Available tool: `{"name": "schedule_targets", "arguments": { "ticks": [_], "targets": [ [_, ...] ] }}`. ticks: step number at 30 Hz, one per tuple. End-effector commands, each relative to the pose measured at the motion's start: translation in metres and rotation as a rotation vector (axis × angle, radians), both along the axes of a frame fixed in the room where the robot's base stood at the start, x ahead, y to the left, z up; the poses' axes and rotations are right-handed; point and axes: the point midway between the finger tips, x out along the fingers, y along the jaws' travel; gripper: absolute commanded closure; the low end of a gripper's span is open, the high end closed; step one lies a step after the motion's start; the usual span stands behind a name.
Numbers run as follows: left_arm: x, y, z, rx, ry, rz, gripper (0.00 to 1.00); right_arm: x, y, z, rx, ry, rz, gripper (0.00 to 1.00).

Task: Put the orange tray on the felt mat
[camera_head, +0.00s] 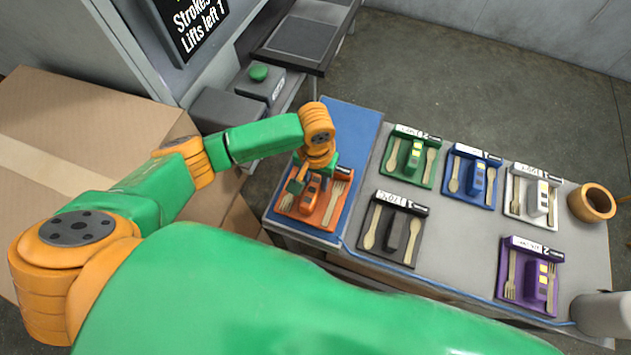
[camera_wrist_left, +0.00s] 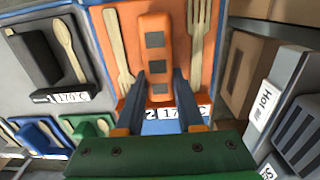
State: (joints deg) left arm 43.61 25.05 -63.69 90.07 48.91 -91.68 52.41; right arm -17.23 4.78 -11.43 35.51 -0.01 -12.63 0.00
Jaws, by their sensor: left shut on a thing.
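The orange tray (camera_head: 334,222) is over the near end of the blue felt mat (camera_head: 350,125), with a pair of wooden utensils in it and a raised block in its middle. My left gripper (camera_head: 301,184) is shut on that block. In the left wrist view, its two fingers (camera_wrist_left: 166,85) stand on either side of the orange block (camera_wrist_left: 155,28) with its grey squares. A strip of the blue mat (camera_wrist_left: 162,127) shows past the tray's labelled edge. I cannot tell whether the tray touches the mat or hangs just above it. My right gripper is not in view.
Green (camera_head: 389,168), blue (camera_head: 452,192), white (camera_head: 513,208), black (camera_head: 370,250) and purple (camera_head: 503,270) trays stand on the grey table to the right. A wooden pot (camera_head: 592,203) is at the far right. A press with a green button (camera_head: 259,72) stands behind; a cardboard box (camera_head: 90,110) is left.

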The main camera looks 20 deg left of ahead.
Motion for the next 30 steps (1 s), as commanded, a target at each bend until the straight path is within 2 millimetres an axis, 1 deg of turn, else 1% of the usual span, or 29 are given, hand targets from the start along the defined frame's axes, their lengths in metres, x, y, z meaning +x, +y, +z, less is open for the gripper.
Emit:
{"name": "schedule_targets", "arguments": {
  "ticks": [1, 3, 12, 13, 14, 15, 16, 25, 26, 28, 30],
  "targets": [
    [0.0, 0.0, -0.008, 0.001, 0.001, -0.001, 1.0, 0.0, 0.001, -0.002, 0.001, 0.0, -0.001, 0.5],
    [0.0, 0.0, -0.013, 0.0, -0.001, -0.002, 1.0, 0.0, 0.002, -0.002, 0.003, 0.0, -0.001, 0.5],
    [-0.001, -0.001, -0.015, -0.001, -0.001, -0.001, 1.0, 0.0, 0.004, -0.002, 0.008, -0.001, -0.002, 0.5],
    [-0.001, 0.0, -0.015, 0.0, -0.001, -0.001, 0.58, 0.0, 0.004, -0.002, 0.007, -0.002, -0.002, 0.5],
    [-0.001, 0.0, -0.015, 0.0, -0.001, -0.001, 0.5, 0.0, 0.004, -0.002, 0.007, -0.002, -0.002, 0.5],
    [-0.001, 0.0, -0.015, 0.0, -0.001, -0.001, 0.39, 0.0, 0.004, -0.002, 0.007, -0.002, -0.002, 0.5],
    [-0.001, 0.0, -0.015, 0.0, -0.001, -0.001, 0.33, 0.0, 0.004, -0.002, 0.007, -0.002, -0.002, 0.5],
    [0.0, 0.0, -0.013, 0.0, -0.002, -0.002, 0.33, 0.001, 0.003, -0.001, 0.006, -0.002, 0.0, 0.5],
    [0.0, -0.001, -0.01, 0.0, -0.002, -0.001, 0.33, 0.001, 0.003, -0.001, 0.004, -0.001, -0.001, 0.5],
    [0.0, -0.001, 0.003, -0.001, -0.004, -0.001, 0.33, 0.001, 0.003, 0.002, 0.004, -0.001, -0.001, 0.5],
    [0.0, -0.001, 0.023, -0.001, -0.005, -0.003, 0.33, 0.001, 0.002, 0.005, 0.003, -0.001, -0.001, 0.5]
  ]
}}
